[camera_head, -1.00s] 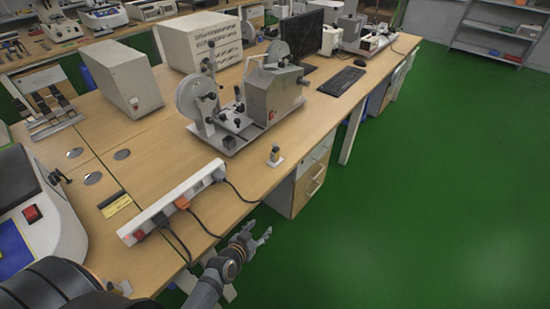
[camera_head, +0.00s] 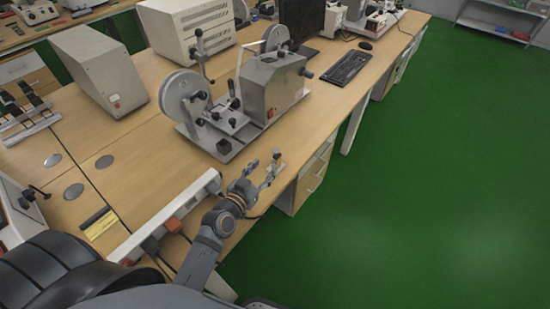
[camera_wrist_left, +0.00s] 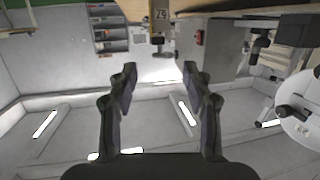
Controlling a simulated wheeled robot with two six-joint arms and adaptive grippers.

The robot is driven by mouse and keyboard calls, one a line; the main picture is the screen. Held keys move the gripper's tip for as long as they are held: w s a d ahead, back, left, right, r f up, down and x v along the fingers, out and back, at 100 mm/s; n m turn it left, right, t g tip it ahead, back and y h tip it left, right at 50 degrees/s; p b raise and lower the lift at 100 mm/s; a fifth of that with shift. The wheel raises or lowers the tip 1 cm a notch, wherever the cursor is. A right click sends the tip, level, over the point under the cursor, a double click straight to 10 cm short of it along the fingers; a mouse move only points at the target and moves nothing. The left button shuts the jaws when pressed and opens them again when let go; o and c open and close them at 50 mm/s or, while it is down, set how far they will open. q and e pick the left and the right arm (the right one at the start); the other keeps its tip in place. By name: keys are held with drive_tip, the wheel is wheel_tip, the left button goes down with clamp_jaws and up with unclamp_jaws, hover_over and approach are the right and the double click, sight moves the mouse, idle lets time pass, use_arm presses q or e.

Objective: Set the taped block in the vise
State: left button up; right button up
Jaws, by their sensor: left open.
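A small upright piece on a pale plate (camera_head: 278,160), likely the taped block, stands near the bench's front edge. In the left wrist view, which is upside down, a label marked Z4 (camera_wrist_left: 161,15) shows with a dark stem and a round grey end, between and beyond my fingers. My left gripper (camera_head: 260,173) is open and empty, close beside this piece. Its two fingers also show spread in the left wrist view (camera_wrist_left: 160,72). A grey machine (camera_head: 270,85) with a wheel stands behind; black-knobbed clamping parts (camera_head: 230,118), perhaps the vise, sit on its base. My right gripper is out of view.
A white power strip (camera_head: 170,218) with plugs and cables lies beside my left arm. Grey boxes (camera_head: 100,75), a keyboard (camera_head: 346,68) and a monitor stand farther back. The bench top between the piece and the machine is clear. Green floor lies to the right.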

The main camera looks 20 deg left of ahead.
sight(276, 153)
use_arm(q)
drive_tip(key=x, duration=0.3)
drive_tip(key=shift+d+r, duration=0.15)
drive_tip(key=shift+r, duration=0.05)
drive_tip(key=shift+w+f, duration=0.25)
drive_tip(key=shift+w, duration=0.4)
drive_tip(key=shift+w+d+r+p, duration=0.1)
drive_tip(key=shift+w+p, duration=0.4)
drive_tip(key=shift+w, duration=0.15)
drive_tip(key=x, duration=0.4)
drive_tip(key=shift+w, duration=0.15)
clamp_jaws()
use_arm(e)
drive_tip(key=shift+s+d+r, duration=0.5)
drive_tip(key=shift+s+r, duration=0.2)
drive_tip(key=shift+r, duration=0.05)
